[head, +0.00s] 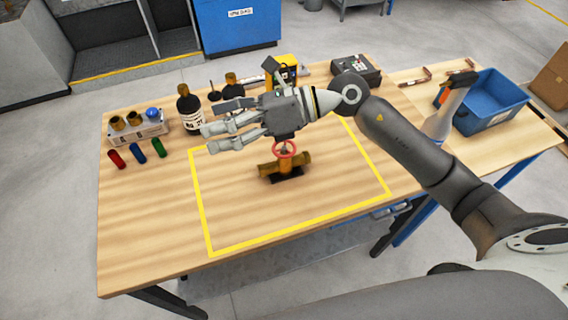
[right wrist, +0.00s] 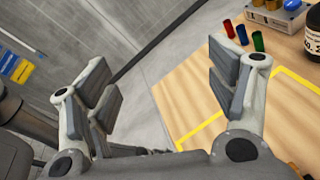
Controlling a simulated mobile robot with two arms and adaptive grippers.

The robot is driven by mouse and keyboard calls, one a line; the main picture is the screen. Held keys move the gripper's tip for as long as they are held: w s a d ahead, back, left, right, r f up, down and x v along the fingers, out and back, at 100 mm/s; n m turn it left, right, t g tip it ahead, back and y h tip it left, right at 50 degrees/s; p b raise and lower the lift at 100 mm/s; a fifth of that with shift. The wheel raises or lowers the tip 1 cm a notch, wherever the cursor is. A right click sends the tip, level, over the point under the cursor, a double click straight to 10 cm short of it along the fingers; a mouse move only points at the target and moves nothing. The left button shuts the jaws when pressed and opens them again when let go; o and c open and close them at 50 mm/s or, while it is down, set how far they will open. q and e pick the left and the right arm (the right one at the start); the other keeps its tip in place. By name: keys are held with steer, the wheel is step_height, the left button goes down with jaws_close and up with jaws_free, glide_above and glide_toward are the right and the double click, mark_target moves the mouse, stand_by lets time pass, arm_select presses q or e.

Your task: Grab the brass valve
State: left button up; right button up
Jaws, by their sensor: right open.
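The brass valve (head: 270,168) with its red handwheel (head: 285,149) stands on a dark base inside the yellow taped square on the wooden table. My right gripper (head: 214,118) is open and empty above the table, up and to the left of the valve in the head view, with its fingers pointing left. In the right wrist view my right gripper (right wrist: 165,95) shows its fingers spread wide with nothing between them. A small brass part shows at the bottom right edge of that view. My left gripper is not in view.
Red, blue and green cylinders (head: 138,150) lie by a grey holder (head: 137,130) at the left. A dark bottle (head: 188,108) stands behind the square. A blue bin (head: 488,104) and a spray bottle (head: 446,112) are at the right. The front of the table is clear.

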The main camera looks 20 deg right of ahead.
steer(key=w+d+f+n+g+h, duration=0.1)
steer(key=w+d+f+n+h, duration=0.1)
steer(key=d+f+h, duration=0.35)
steer(key=h, duration=0.6)
glide_toward(286, 147)
steer(key=f, duration=0.1)
steer(key=shift+n, duration=0.4)
steer(key=x, duration=0.2)
steer(key=p+x, duration=0.1)
steer(key=x, duration=0.2)
steer(key=shift+w+d+f, duration=0.15)
steer(key=shift+w+d, duration=0.05)
steer(key=shift+w, duration=0.05)
steer(key=shift+a+f+p, duration=0.15)
steer(key=shift+f+p, duration=0.05)
steer(key=shift+p, duration=0.3)
steer(key=p+x, duration=0.1)
steer(key=x, duration=0.1)
steer(key=p+x, duration=0.1)
steer(key=x, duration=0.1)
steer(key=shift+s+a, duration=0.1)
steer(key=shift+a, duration=0.3)
steer(key=shift+f, duration=0.25)
jaws_close()
steer(key=shift+r, duration=0.15)
